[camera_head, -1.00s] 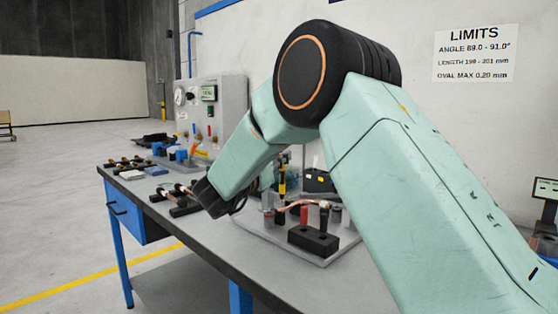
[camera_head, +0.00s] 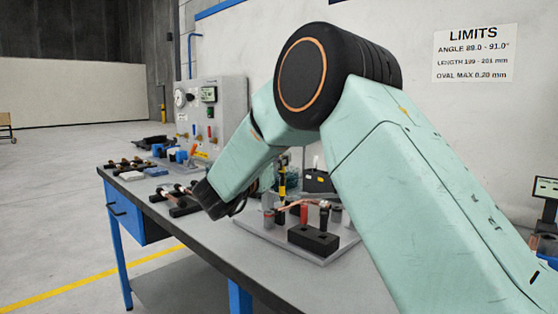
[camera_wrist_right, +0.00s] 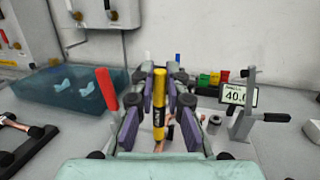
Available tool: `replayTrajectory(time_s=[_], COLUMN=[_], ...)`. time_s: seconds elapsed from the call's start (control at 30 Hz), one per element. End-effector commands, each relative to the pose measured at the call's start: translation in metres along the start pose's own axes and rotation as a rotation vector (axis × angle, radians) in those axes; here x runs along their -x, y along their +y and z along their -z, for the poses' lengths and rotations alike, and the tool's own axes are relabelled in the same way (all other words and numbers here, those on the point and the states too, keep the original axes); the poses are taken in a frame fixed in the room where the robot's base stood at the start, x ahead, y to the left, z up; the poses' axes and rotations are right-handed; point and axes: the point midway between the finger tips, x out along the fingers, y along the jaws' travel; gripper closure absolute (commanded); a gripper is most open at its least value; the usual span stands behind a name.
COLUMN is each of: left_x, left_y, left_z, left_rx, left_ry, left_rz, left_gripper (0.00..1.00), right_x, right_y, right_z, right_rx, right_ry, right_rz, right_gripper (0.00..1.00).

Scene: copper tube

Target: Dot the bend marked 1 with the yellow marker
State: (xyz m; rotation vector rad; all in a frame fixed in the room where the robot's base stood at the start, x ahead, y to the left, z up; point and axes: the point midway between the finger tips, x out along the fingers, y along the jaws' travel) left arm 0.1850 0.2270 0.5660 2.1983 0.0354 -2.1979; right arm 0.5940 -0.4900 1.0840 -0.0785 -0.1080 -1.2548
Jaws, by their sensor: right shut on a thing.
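My right gripper (camera_wrist_right: 160,82) is shut on the yellow marker (camera_wrist_right: 159,100), which stands upright between the fingers in the wrist view. In the head view the marker (camera_head: 282,178) shows just past my right forearm, above the left part of the copper tube (camera_head: 308,203). The tube rests on a grey fixture plate (camera_head: 270,238) among red and black posts. In the wrist view only a bit of the tube shows below the marker. I cannot tell whether the tip touches it, and no bend number is legible. My left gripper is not in view.
A black block (camera_head: 313,240) stands at the plate's front. A blue bin (camera_wrist_right: 70,90) stands behind left.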

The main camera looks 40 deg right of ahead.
Motion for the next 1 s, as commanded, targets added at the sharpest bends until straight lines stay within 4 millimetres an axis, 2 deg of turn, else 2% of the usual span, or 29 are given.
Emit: replayTrajectory(time_s=[1.0], left_x=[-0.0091], left_y=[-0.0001], left_z=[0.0], left_rx=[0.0], left_ry=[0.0], left_rz=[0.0], left_gripper=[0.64], right_x=[0.0008], right_y=[0.0001], right_z=[0.0059], right_rx=[-0.001], right_ry=[0.0], right_rz=[0.0], right_gripper=[1.0])
